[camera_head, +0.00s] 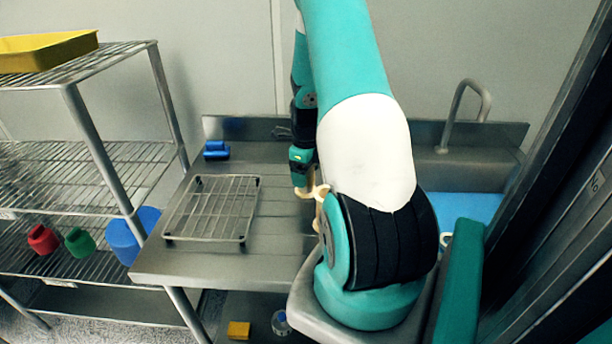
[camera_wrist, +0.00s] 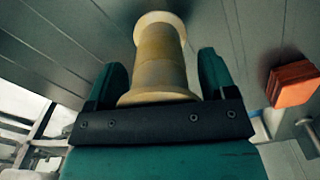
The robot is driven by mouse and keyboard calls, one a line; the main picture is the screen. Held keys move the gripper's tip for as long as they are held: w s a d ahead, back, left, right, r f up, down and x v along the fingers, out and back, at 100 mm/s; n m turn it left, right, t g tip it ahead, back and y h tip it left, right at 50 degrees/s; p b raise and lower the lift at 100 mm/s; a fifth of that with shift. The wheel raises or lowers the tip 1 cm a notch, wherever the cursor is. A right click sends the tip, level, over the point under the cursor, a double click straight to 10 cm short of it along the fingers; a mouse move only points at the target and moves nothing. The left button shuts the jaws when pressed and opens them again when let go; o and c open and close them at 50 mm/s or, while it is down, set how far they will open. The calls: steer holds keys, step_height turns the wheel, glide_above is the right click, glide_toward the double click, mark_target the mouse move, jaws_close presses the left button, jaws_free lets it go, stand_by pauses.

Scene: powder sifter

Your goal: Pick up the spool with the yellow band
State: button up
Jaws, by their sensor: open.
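A pale cream spool (camera_wrist: 158,82) with a yellow band around its middle fills the upper centre of the wrist view. Its near flange lies between the two fingers of my gripper (camera_wrist: 162,72), and its far end reaches beyond the fingertips. The fingers stand apart on either side, with a narrow gap visible at the right. In the head view my gripper (camera_head: 301,182) is low over the steel counter, and a cream part of the spool (camera_head: 316,191) shows beside it. My arm hides the rest of the spool there.
A wire rack (camera_head: 212,207) stands on the counter (camera_head: 272,232), with a blue object (camera_head: 216,150) behind it. An orange block (camera_wrist: 290,83) shows right of the spool in the wrist view. Wire shelving (camera_head: 85,155) stands left; a sink with a faucet (camera_head: 465,100) is right.

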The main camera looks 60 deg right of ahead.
steer(key=c, duration=0.7)
steer(key=shift+c, duration=0.3)
steer(key=shift+r, duration=0.15)
